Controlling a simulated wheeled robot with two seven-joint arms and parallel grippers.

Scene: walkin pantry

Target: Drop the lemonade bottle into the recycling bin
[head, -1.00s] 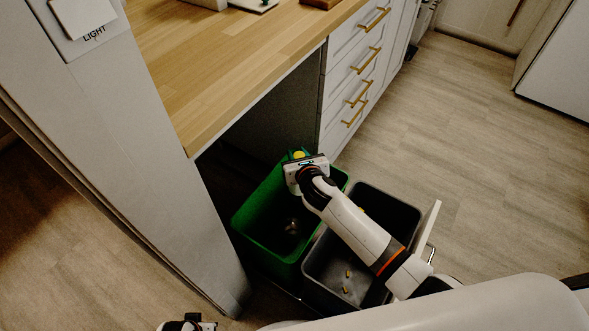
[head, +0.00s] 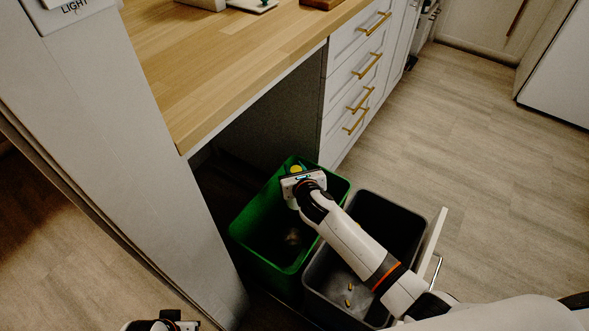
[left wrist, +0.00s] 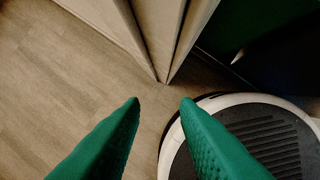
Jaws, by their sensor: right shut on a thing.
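My right gripper (head: 293,172) is over the far part of the green bin (head: 264,264), inside its rim outline. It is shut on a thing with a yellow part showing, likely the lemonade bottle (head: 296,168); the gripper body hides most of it. My left gripper (head: 166,323) is low at the bottom edge of the head view. In the left wrist view its two green fingers (left wrist: 160,102) are apart with nothing between them. Which bin is for recycling is not marked in view.
A grey bin (head: 390,225) with small yellow bits inside stands right of the green bin, under my right arm. A wooden counter (head: 225,60) overhangs behind, with white drawers (head: 345,75) beside it. A pale wall end (head: 120,170) stands at left. Open floor (head: 490,190) lies right.

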